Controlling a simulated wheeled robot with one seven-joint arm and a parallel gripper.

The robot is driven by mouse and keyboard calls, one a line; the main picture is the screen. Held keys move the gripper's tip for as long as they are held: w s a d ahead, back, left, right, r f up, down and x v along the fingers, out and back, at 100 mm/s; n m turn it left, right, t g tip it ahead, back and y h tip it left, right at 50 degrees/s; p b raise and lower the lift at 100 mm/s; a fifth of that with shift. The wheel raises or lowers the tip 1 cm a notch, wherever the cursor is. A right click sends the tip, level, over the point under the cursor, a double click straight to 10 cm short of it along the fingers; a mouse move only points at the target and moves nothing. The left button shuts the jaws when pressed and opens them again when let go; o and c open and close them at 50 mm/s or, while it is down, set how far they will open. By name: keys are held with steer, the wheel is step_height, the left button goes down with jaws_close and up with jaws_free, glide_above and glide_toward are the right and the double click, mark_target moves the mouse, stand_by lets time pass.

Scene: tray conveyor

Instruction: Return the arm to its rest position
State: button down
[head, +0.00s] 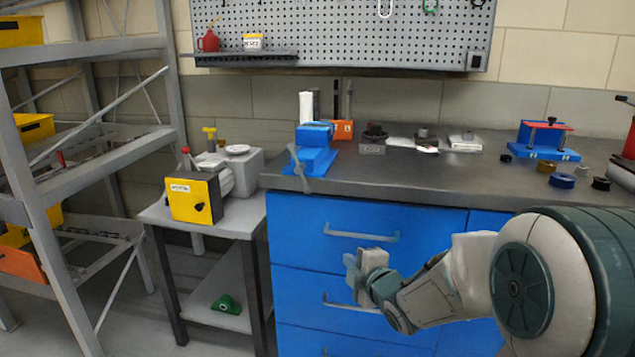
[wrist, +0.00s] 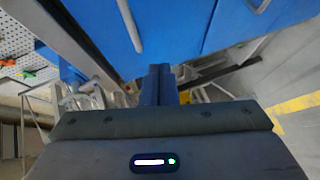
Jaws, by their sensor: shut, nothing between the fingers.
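My gripper (head: 352,272) is at the end of my arm, in front of the blue drawer cabinet (head: 312,238) and below the worktop. In the wrist view my gripper's two dark fingers (wrist: 160,84) are together, with nothing between them. The cabinet's blue front fills the upper part of that view. My arm comes in from the right in the head view. I cannot tell how wide the gap between my gripper and the drawer fronts is.
The grey worktop (head: 440,178) carries a blue vise (head: 314,150) and several tools and parts. A side table (head: 236,218) with a yellow-fronted machine (head: 194,198) stands left of the cabinet. A grey shelf rack (head: 70,180) is at far left. Drawer handles (head: 362,233) stick out near my gripper.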

steer(key=s+d+r+m+g+h+p, duration=0.2)
steer(key=s+d+r+m+h+p, duration=0.25)
steer(key=r+m+p, duration=0.4)
steer(key=s+d+r+m+g+p, duration=0.1)
steer(key=s+r+m+g+p, duration=0.3)
steer(key=s+r+p, duration=0.5)
steer(key=s+r+m+g+h+p, duration=0.1)
steer(key=s+r+m+g+p, duration=0.4)
steer(key=s, duration=0.9)
step_height(320, 180, up, 5)
steer(key=m+p, duration=0.3)
steer(key=p, duration=0.3)
steer(key=shift+s+d+r, duration=0.15)
steer(key=shift+s+d, duration=0.2)
steer(key=shift+d, duration=0.05)
